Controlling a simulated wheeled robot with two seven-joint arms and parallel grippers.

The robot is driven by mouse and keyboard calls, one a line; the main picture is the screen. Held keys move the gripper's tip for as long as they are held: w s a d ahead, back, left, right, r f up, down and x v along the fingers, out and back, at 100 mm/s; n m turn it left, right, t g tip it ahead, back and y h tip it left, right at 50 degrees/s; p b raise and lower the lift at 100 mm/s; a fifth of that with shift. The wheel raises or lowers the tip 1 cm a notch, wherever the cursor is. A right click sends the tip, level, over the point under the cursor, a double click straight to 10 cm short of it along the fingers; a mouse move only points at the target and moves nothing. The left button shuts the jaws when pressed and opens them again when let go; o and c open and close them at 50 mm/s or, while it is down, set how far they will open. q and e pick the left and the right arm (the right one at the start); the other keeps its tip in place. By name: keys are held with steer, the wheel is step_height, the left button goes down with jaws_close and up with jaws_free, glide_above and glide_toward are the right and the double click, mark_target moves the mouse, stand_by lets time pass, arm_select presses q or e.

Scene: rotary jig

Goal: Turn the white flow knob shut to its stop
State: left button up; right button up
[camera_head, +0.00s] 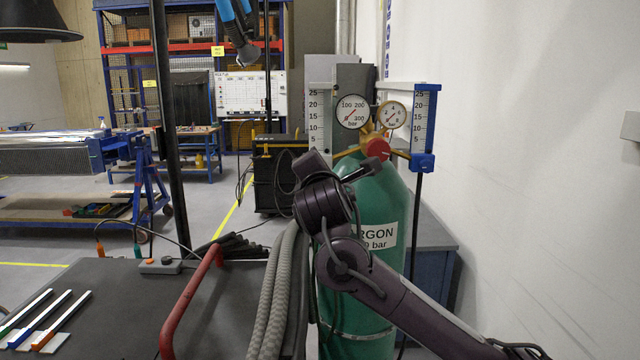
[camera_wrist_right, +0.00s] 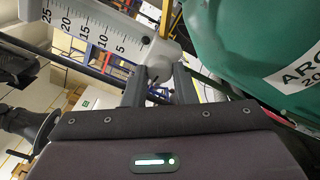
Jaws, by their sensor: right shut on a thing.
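The white flow knob (camera_wrist_right: 160,73) shows in the right wrist view at the low end of a white flow tube (camera_wrist_right: 90,32) with a scale. My right gripper (camera_wrist_right: 159,85) has one finger on each side of the knob and is shut on it. In the head view the white-backed flow tube (camera_head: 317,105) stands left of the gauges, and my right arm hides its lower end and the knob. A second flow tube with a blue knob (camera_head: 422,162) stands at the right. My left gripper is not in view.
A green argon cylinder (camera_head: 385,200) stands close behind my right arm, with two round gauges (camera_head: 353,112) and a red knob (camera_head: 378,150) above it. A bench (camera_head: 110,300) with a red handle (camera_head: 180,310) is at the lower left. A white wall is at the right.

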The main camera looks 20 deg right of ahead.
steer(key=shift+f+m+b, duration=0.15)
steer(key=shift+m+b, duration=4.4)
steer(key=shift+m, duration=3.75)
steer(key=o, duration=1)
steer(key=b+v, duration=0.3)
steer(key=v, duration=0.5)
